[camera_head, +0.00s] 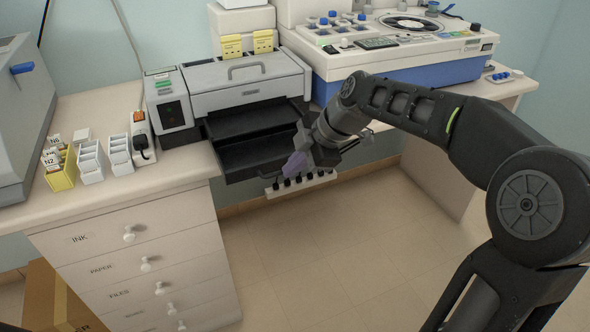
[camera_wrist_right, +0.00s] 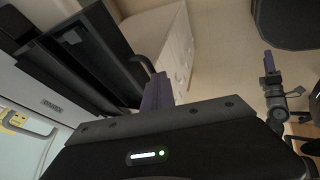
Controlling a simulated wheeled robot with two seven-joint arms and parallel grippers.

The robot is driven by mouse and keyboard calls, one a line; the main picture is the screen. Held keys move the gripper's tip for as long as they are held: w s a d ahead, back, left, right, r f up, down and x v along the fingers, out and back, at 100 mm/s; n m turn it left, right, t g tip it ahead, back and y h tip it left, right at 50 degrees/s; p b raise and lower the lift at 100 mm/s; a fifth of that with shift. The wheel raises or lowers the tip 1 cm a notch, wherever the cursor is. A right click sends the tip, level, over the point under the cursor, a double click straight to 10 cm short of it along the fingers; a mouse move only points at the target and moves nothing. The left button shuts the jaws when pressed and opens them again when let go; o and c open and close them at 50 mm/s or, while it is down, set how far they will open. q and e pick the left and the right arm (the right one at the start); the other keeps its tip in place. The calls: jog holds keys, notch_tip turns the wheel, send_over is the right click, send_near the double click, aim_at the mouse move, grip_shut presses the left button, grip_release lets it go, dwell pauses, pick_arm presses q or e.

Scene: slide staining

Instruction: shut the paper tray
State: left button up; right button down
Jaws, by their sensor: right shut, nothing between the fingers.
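The printer (camera_head: 250,80) stands on the counter, a grey and white machine with its black paper tray (camera_head: 245,153) pulled out at the front, over the gap between the counters. In the right wrist view the tray (camera_wrist_right: 85,45) lies at upper left, with a dark curved handle (camera_wrist_right: 141,66) at its edge. My right gripper (camera_head: 292,165), with purple fingers, is shut and empty at the tray's front right. In the wrist view its fingers (camera_wrist_right: 157,92) are beside the handle; I cannot tell whether they touch.
A drawer cabinet (camera_head: 140,265) stands at left, with small slide boxes (camera_head: 92,160) on top. A blue and white machine (camera_head: 400,65) is at right. A white strip with black knobs (camera_head: 300,185) shows below the tray. The floor (camera_head: 330,250) in front is clear.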

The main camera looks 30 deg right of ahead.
jog(key=p, duration=0.1)
send_near(266, 155)
jog(key=x, duration=0.4)
jog(key=shift+w+f, duration=0.3)
jog(key=shift+f, duration=0.05)
pick_arm(q)
jog(key=shift+r, duration=0.65)
jog(key=shift+s, duration=0.1)
